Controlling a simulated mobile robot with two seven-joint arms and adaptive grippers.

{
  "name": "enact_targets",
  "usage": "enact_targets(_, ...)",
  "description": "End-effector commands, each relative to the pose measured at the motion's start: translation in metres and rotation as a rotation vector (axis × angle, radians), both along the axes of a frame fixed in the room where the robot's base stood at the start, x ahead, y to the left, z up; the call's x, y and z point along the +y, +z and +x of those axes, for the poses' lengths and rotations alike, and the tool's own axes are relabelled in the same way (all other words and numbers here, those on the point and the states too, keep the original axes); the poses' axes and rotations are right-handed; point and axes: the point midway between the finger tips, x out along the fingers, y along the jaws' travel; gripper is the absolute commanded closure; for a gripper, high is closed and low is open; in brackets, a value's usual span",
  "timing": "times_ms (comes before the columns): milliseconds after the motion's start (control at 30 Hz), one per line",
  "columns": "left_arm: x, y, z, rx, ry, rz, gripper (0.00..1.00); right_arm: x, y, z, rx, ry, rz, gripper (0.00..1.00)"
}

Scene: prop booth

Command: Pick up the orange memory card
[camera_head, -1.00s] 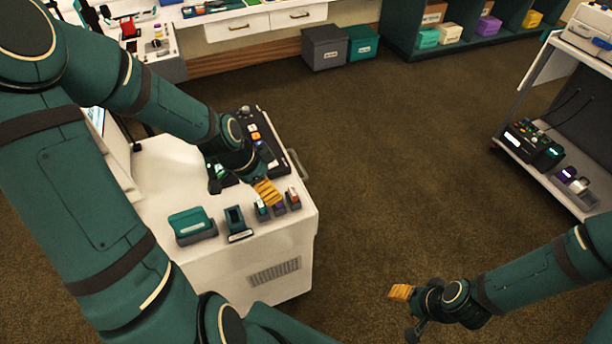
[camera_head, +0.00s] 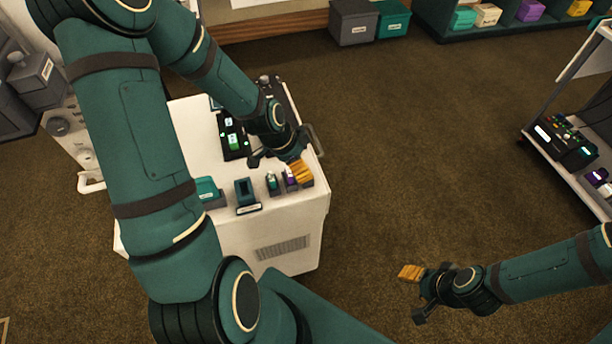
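Small card holders stand in a row near the right front corner of the white cart top. One holds a purple card (camera_head: 291,179), and a white-and-green one (camera_head: 272,183) stands to its left. I cannot make out the orange memory card; the rightmost holder, where a reddish-orange top showed earlier, is mostly covered by my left gripper's yellow fingertip. My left gripper (camera_head: 277,166) appears open, with its fingers apart, just above or at this row; contact cannot be told. My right gripper (camera_head: 415,293) is open and empty over the carpet at lower right.
On the white cart (camera_head: 185,130), a teal box (camera_head: 208,192) and a dark upright holder (camera_head: 247,196) stand left of the cards. A black panel (camera_head: 232,135) lies behind. A shelf cart (camera_head: 570,145) stands at right. The carpet between is clear.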

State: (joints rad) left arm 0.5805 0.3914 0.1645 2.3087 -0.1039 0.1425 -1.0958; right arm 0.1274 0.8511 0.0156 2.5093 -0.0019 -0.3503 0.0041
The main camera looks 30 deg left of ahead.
Motion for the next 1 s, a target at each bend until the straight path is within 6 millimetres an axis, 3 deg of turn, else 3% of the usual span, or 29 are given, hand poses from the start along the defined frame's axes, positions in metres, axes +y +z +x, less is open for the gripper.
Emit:
enact_targets(300,-0.008,-0.04,0.014,0.0,-0.001,0.0,0.24,0.0,-0.012,0.002,-0.006,-0.001,-0.001,0.5)
enact_targets(600,-0.008,-0.043,0.015,0.0,0.0,0.0,0.24,0.0,-0.012,0.003,-0.007,-0.002,-0.001,0.5)
enact_targets(667,-0.008,-0.043,0.015,0.0,0.0,0.0,0.41,0.0,-0.012,0.003,-0.007,-0.002,-0.001,0.5)
enact_targets(800,-0.008,-0.043,0.015,0.0,0.0,0.0,0.9,0.0,-0.012,0.003,-0.007,-0.002,-0.001,0.5)
enact_targets(1000,-0.008,-0.043,0.015,0.0,0.0,0.0,0.93,0.0,-0.012,0.003,-0.006,-0.001,-0.001,0.5)
